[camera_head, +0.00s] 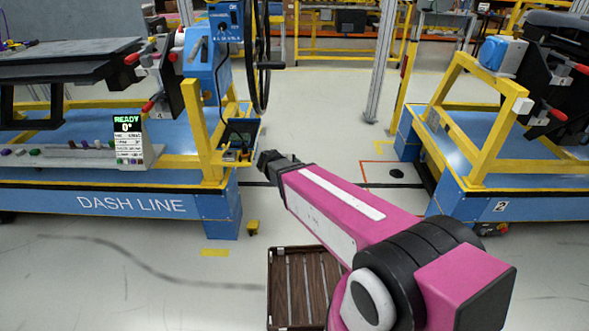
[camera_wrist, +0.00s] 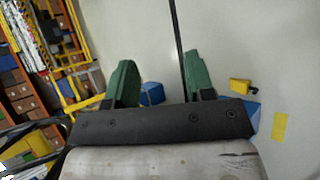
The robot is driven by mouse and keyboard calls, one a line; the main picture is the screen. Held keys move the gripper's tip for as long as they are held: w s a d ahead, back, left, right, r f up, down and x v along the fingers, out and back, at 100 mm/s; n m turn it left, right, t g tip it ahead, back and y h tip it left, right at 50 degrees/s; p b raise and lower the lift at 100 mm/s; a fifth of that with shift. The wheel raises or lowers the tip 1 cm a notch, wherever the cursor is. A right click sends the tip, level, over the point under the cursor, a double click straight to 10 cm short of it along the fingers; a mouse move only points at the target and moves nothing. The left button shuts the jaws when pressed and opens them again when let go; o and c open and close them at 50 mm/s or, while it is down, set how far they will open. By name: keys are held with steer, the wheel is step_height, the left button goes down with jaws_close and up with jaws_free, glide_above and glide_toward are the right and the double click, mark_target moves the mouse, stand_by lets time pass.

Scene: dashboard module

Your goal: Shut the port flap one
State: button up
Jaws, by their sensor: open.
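I cannot make out port flap one for certain in either view. A dark dashboard panel (camera_head: 60,62) lies on the left stand in the head view, with a steering wheel seen edge-on at its right. My gripper (camera_head: 268,160) is out over the aisle, to the right of that stand and apart from it as far as I can see. In the wrist view, the two green fingers of my gripper (camera_wrist: 160,76) are spread apart with nothing held between them.
The blue and yellow DASH LINE stand (camera_head: 130,203) fills the left, with a READY display (camera_head: 128,127) on it. A second stand (camera_head: 500,160) is at the right. A brown slatted crate (camera_head: 297,285) lies below my arm. The aisle floor between the stands is mostly open.

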steer(key=n+t+y, duration=0.6)
steer(key=n+t, duration=0.5)
steer(key=n, duration=0.2)
glide_toward(225, 146)
steer(key=w, duration=0.8)
steer(key=w+d, duration=0.1)
steer(key=w, duration=0.2)
steer(key=shift+w+r, duration=0.15)
steer(key=shift+w, duration=0.2)
